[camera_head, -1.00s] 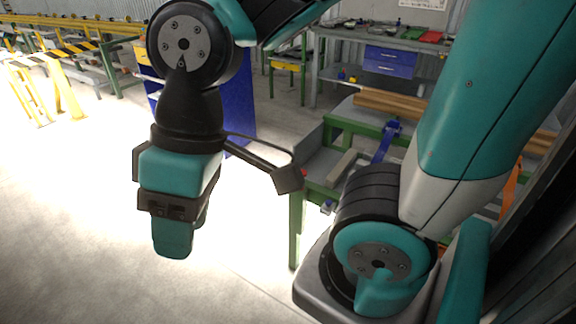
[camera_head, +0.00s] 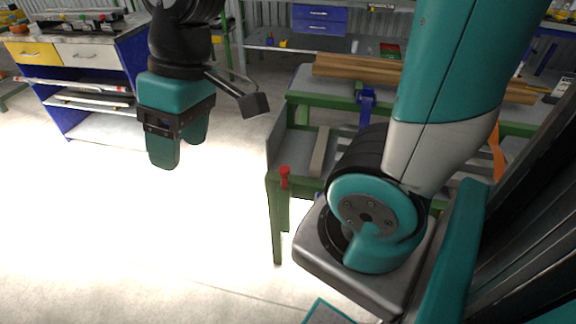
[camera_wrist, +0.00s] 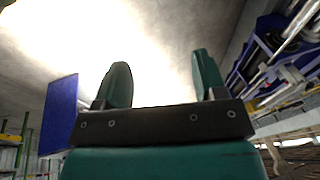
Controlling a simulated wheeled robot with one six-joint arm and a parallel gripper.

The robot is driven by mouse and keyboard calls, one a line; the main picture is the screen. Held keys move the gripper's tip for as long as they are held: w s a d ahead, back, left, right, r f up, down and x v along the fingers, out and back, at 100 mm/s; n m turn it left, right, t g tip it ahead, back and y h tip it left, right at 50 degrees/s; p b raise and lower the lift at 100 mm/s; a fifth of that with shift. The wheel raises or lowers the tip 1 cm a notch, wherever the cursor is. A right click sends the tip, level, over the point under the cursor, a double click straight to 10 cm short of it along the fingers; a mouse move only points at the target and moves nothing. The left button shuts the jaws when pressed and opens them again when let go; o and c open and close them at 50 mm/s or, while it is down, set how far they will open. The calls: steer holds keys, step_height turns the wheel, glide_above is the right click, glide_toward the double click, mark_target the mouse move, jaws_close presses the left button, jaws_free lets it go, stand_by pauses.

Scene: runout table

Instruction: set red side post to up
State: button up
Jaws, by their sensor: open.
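The red side post (camera_head: 284,178) shows in the head view at the near left corner of the green-framed runout table (camera_head: 276,220). Its red knob stands at about the height of the frame's corner. I cannot tell whether the post is up or down. My gripper (camera_head: 178,152) hangs in the air to the left of the post, pointing down, with its fingers apart and nothing between them. In the wrist view my gripper (camera_wrist: 162,85) shows two spread fingers over bright floor. The post does not show there.
Wooden beams (camera_head: 380,70) lie on the table, with a blue bracket (camera_head: 366,105) and an orange one (camera_head: 497,150) at its side. A blue workbench with drawers (camera_head: 85,75) stands at the back left. The floor left of the table is clear.

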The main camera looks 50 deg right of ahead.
steer(key=w+d+f+m+h+b, duration=0.1)
steer(key=w+d+f+m+b, duration=0.1)
steer(key=w+d+f, duration=0.4)
steer(key=w+d+f+m+h+b, duration=0.1)
steer(key=w+d+f+m+b, duration=0.2)
steer(key=d, duration=0.4)
steer(key=m+h+b, duration=0.1)
steer(key=m+b, duration=0.3)
glide_toward(284, 169)
steer(key=shift+g, duration=0.4)
steer(key=f, duration=0.6)
steer(key=f+b, duration=0.1)
steer(key=f, duration=0.2)
steer(key=shift+w+f, duration=0.1)
steer(key=shift+w, duration=0.25)
